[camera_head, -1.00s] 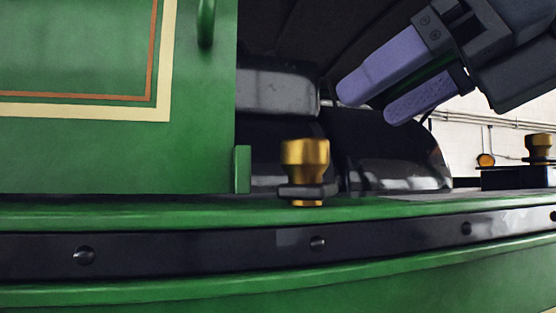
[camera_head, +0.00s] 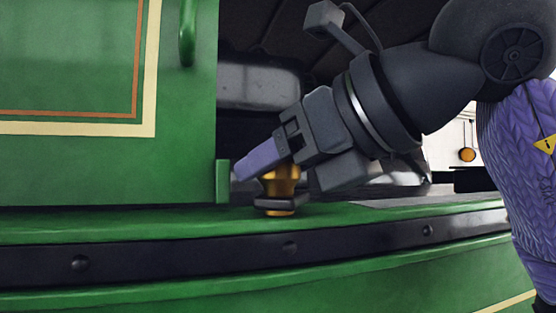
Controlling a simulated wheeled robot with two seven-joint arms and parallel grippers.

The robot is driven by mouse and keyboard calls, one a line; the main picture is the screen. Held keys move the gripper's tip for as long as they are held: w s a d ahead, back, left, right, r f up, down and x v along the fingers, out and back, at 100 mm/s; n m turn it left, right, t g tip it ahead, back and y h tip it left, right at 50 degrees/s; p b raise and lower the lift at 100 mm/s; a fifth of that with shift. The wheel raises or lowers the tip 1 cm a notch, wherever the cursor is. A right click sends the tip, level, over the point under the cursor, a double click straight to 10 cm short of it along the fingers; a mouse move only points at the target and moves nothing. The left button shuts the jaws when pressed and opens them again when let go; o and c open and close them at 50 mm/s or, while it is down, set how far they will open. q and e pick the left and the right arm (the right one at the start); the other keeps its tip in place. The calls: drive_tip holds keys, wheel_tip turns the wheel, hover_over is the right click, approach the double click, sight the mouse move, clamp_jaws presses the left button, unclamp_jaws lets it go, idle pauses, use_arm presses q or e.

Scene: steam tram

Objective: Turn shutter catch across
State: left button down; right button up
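The shutter catch, a brass knob (camera_head: 283,186) on a dark collar, stands upright on the green ledge (camera_head: 130,226). The green shutter panel (camera_head: 75,165) with cream and orange lining stands to its left, with a small green upright tab (camera_head: 222,182) at its lower right edge. My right gripper (camera_head: 246,168) comes in from the upper right, and one purple finger crosses the top of the brass knob. The finger hides the knob's top, and its tip reaches near the tab. The other finger is hidden, so I cannot tell whether it grips. My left gripper is not in view.
A dark riveted band (camera_head: 180,256) runs along the ledge's front. A green handle (camera_head: 188,32) is on the panel above. A dark opening with a grey box-like shape (camera_head: 257,84) lies behind my gripper. A small round orange thing (camera_head: 467,155) shows at right.

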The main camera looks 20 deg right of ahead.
clamp_jaws()
drive_tip(key=shift+n+g+y, duration=0.3)
drive_tip(key=shift+n+y, duration=0.2)
drive_tip(key=shift+r+n+g+y+p, duration=0.1)
drive_tip(key=shift+n+g+y+p, duration=0.25)
drive_tip(key=shift+n+g+y, duration=0.25)
drive_tip(key=n+g+y+p, duration=0.1)
drive_tip(key=n+g+y, duration=0.1)
drive_tip(key=n, duration=0.1)
drive_tip(key=shift+n+g+y+p, duration=0.4)
drive_tip(key=shift+n+g+y, duration=0.2)
drive_tip(key=shift+n+g, duration=0.65)
drive_tip(key=shift+g, duration=0.25)
drive_tip(key=o, duration=0.6)
unclamp_jaws()
drive_tip(key=shift+c, duration=0.2)
